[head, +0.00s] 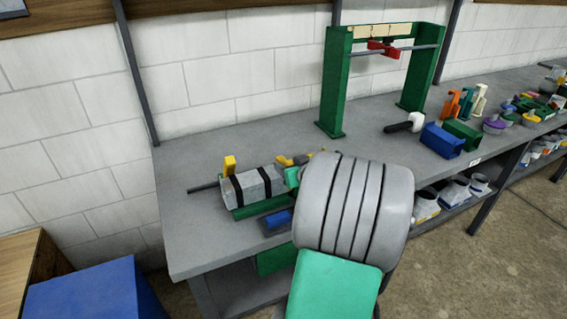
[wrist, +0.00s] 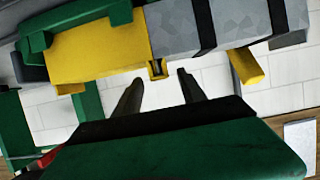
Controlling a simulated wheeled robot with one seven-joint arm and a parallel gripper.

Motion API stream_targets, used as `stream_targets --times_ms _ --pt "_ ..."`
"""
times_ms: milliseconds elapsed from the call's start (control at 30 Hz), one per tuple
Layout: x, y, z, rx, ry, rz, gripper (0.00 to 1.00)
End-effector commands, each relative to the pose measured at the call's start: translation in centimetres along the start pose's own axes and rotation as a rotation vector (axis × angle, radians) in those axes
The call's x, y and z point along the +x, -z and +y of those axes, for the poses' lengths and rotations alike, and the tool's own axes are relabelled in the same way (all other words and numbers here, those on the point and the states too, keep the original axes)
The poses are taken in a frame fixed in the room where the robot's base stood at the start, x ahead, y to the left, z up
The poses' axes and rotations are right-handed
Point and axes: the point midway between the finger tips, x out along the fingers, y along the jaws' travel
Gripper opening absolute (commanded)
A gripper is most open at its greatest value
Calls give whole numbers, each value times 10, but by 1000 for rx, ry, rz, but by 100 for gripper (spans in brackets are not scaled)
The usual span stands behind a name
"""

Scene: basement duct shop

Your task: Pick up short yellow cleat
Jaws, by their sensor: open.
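In the wrist view my gripper (wrist: 158,88) is open, its two dark fingers apart with nothing held between them. A small yellow piece (wrist: 158,69) lies just beyond the fingertips, at the end of a broad yellow part (wrist: 98,48) beside the grey duct (wrist: 178,28). Another yellow tab (wrist: 246,66) sticks out from the duct further right. In the head view a yellow tab (head: 230,165) stands at the duct's left end, and more yellow (head: 284,161) shows near its right end. I cannot tell surely which is the short cleat. My arm hides the fingers in the head view.
The duct (head: 258,184) has black straps and rests on a green support on the grey bench (head: 195,232). A blue block (head: 278,219) lies in front. A green frame (head: 334,90) stands behind. Blue and green bins (head: 442,139) and several tools are at right.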

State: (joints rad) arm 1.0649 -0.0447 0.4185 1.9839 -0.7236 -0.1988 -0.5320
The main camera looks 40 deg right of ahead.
Motion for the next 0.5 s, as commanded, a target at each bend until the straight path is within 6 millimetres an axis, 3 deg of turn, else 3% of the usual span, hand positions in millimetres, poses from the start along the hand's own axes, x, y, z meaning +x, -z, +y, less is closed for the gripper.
stream_targets --times_ms 200,400,500 --pt "32 2 -2 -1 2 -2 48" --pt "33 1 -2 -1 0 -1 48" --pt "32 1 -2 -1 0 -2 41"
